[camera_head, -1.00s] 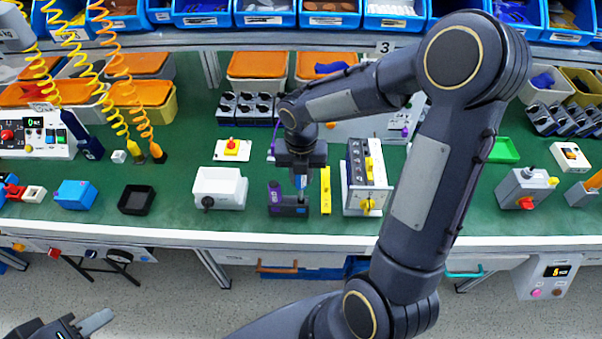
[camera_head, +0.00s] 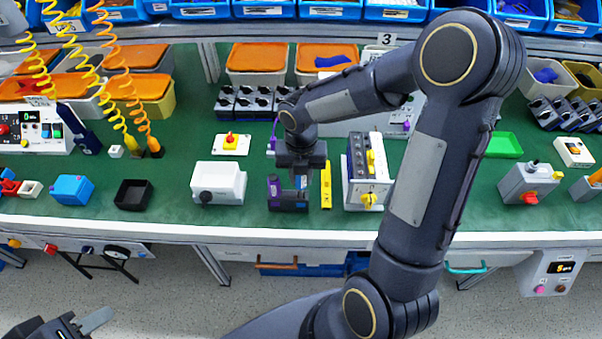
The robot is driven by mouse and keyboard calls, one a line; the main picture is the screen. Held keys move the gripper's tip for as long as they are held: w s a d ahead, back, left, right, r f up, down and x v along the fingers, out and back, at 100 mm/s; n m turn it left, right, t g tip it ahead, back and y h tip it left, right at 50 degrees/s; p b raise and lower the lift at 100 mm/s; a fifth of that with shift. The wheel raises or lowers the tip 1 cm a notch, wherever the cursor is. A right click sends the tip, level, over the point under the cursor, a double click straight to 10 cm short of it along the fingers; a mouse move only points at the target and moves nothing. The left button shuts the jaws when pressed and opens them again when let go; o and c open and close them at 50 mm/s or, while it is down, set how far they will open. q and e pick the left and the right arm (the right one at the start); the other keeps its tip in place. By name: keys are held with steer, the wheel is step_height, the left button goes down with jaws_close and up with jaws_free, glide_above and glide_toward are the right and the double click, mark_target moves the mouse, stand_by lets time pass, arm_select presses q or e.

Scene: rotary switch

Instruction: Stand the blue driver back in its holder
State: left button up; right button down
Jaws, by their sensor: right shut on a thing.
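My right gripper (camera_head: 300,178) points down over the middle of the bench, shut on a dark blue-purple thing (camera_head: 275,193) standing low at its fingers. I cannot tell whether that is the blue driver or a holder with the driver in it; the fingers and arm hide part of it. A dark blue tool (camera_head: 86,138) on a yellow coiled cord hangs at the left, apart from my grippers. My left gripper (camera_head: 95,322) is low at the left edge, away from the bench; only part of it shows and its jaw opening is unclear.
A yellow bar (camera_head: 326,188) and a grey switch box (camera_head: 354,180) stand close right of my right gripper. A white box (camera_head: 217,184) with a dark knob is to its left. Several dark switches (camera_head: 246,102) are behind. Green bench surface (camera_head: 170,190) is free at left.

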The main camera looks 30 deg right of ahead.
steer(key=shift+f+b, duration=1.4)
steer(key=shift+f, duration=0.7)
steer(key=c, duration=1.1)
jaws_free()
step_height(320, 180, up, 8)
steer(key=shift+f, duration=0.15)
